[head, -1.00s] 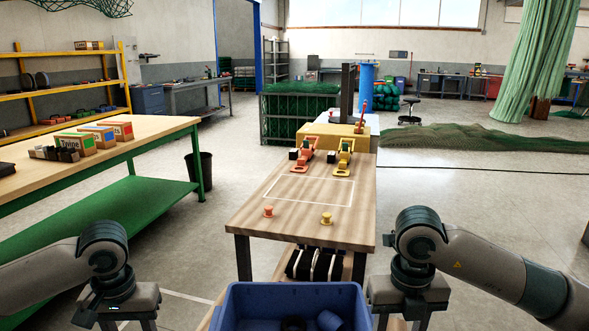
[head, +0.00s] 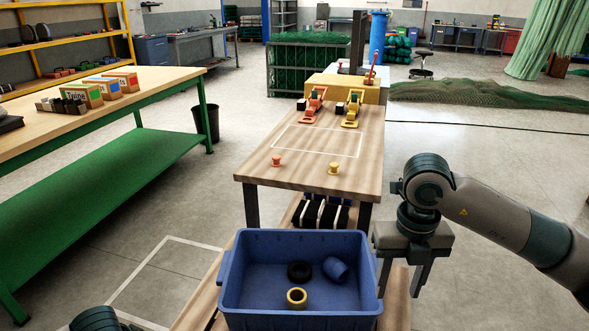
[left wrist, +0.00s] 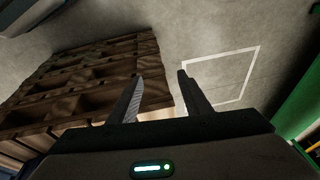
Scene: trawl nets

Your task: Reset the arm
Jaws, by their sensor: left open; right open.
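My right gripper (head: 402,284) hangs open and empty, fingers down, just right of the blue bin (head: 300,318) in the head view. My left arm shows only as a joint at the bottom left edge of the head view; its gripper is out of that picture. In the left wrist view the left gripper (left wrist: 158,92) is open, with nothing between its fingers. The floor and a wooden slatted structure (left wrist: 85,85) lie beyond its fingers.
The blue bin holds a black ring (head: 299,271), a yellow ring (head: 297,297) and a blue cylinder (head: 336,269). Behind it stands a wooden table (head: 255,171) with two clamp-like tools and two small spools. A green-framed bench (head: 120,190) stands at left.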

